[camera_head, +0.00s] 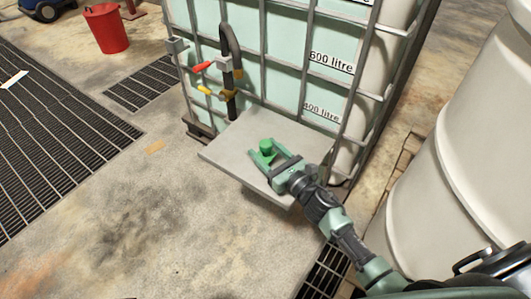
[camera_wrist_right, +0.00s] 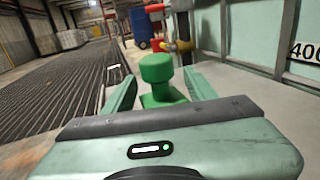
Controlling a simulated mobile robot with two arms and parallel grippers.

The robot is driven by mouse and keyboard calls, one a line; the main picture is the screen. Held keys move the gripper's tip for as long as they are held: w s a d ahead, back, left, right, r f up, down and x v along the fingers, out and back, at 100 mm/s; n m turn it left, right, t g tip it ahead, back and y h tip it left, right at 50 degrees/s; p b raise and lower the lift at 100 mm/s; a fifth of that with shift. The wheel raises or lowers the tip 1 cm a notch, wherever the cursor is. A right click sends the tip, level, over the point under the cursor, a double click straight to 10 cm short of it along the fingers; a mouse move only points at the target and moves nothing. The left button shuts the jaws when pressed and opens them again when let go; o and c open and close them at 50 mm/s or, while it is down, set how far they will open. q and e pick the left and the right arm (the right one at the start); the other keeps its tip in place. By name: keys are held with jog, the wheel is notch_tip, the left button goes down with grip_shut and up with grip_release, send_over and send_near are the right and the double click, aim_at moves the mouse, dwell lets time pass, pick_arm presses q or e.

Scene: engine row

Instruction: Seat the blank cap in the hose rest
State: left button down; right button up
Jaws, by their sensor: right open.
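The green blank cap (camera_head: 266,147) stands upright on a grey shelf in front of the caged tank. In the right wrist view the cap (camera_wrist_right: 156,68) shows a round knob on a wider base. My right gripper (camera_head: 269,156) is open, with one finger on each side of the cap. In the wrist view the fingers (camera_wrist_right: 158,92) show a gap on both sides of the knob. A black curved hose (camera_head: 230,45) stands by the tank behind the shelf; I cannot tell whether its holder is the hose rest. My left gripper is not in view.
The grey shelf (camera_head: 228,150) is otherwise bare. The caged tank (camera_head: 285,70) rises behind it, with a red-handled valve (camera_head: 202,67) and a yellow-handled one (camera_head: 205,91). A large pale drum (camera_head: 440,190) stands close at right. A red bucket (camera_head: 106,30) stands far left.

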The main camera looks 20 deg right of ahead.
grip_shut()
